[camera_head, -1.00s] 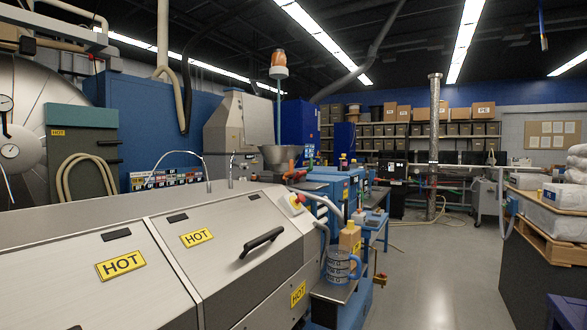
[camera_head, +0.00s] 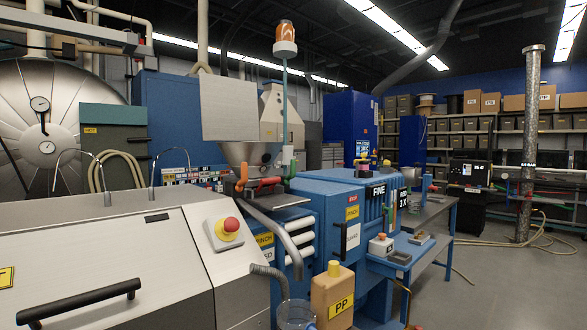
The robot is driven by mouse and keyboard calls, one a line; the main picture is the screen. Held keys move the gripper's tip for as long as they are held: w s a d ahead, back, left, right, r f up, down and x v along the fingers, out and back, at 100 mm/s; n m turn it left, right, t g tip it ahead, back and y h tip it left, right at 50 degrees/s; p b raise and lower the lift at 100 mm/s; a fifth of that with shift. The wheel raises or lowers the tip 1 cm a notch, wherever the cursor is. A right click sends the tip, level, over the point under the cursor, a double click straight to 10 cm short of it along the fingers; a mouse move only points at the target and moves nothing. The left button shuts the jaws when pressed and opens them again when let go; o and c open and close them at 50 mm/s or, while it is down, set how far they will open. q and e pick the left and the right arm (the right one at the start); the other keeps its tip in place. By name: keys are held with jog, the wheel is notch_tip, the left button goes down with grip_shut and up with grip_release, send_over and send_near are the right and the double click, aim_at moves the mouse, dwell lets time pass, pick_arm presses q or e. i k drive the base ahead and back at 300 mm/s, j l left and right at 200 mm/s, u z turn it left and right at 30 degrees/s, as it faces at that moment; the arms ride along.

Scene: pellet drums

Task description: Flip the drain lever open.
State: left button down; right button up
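A metal hopper (camera_head: 247,153) stands behind the near machine, under a grey box-like unit. A grey chute (camera_head: 278,226) slopes down to the right from below the hopper. Under its side stand a PP jug (camera_head: 332,297) with a yellow cap and a clear bluish pitcher (camera_head: 296,315), cut by the bottom edge. Neither of my grippers is in view.
The near machine's steel cover (camera_head: 180,250), with a black handle (camera_head: 78,303) and red stop button (camera_head: 231,225), fills the lower left. A blue cabinet (camera_head: 320,208) and blue bench (camera_head: 425,245) stand right of the hopper. Open floor (camera_head: 500,285) lies at the right.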

aim_at(244, 180)
jog(key=i+l, duration=0.15)
jog(key=l, duration=0.2)
jog(key=i+l+u, duration=0.1)
jog(key=l, duration=0.25)
jog(key=i+l, duration=0.2)
jog(key=l, duration=0.15)
jog(key=i+l+u, duration=0.15)
jog(key=l, duration=0.2)
jog(key=i+l, duration=0.15)
jog(key=l, duration=0.25)
jog(key=i+l+u, duration=0.1)
jog(key=l, duration=0.25)
